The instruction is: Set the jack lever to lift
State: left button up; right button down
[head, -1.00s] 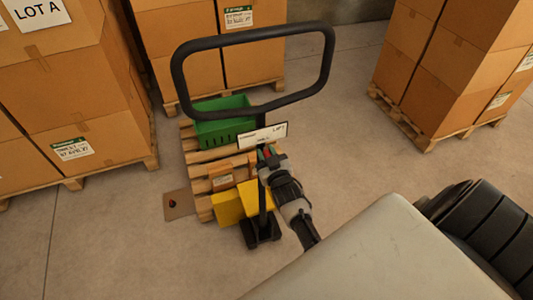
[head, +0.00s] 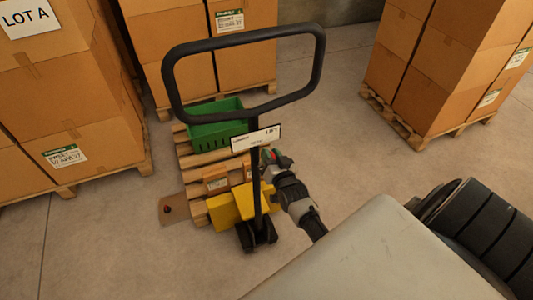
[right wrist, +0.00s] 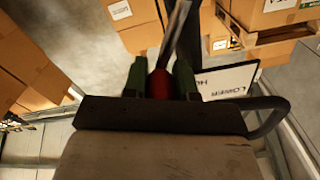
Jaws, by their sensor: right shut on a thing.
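The pallet jack shows in the head view with its black loop handle (head: 245,39), black post (head: 256,185) and yellow body (head: 222,211). A white label plate (head: 256,138) on the post has small print, and its right end seems to read LIFT. My right gripper (head: 269,156) is just below the plate's right end, right of the post. In the right wrist view its green fingers are shut on the red lever knob (right wrist: 158,83). My left gripper is not in view.
A wooden pallet (head: 190,160) beyond the jack carries a green crate (head: 215,140) and small boxes. Stacked cartons on pallets stand at left (head: 85,130), back and right (head: 430,80). A brown sheet (head: 174,208) lies on the floor. Bare floor lies between the stacks.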

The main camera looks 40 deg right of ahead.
jog(key=shift+s+d+f+m+b, duration=0.15)
jog(key=shift+d+m, duration=0.1)
jog(key=shift+m, duration=0.25)
jog(key=shift+w+d+f+m+b, duration=0.15)
jog(key=shift+d+m, duration=0.1)
jog(key=shift+m, duration=0.25)
jog(key=shift+s, duration=0.1)
jog(key=c, duration=0.9)
grip_release()
jog(key=b+v, duration=0.1)
jog(key=v, duration=1)
jog(key=shift+f, duration=0.1)
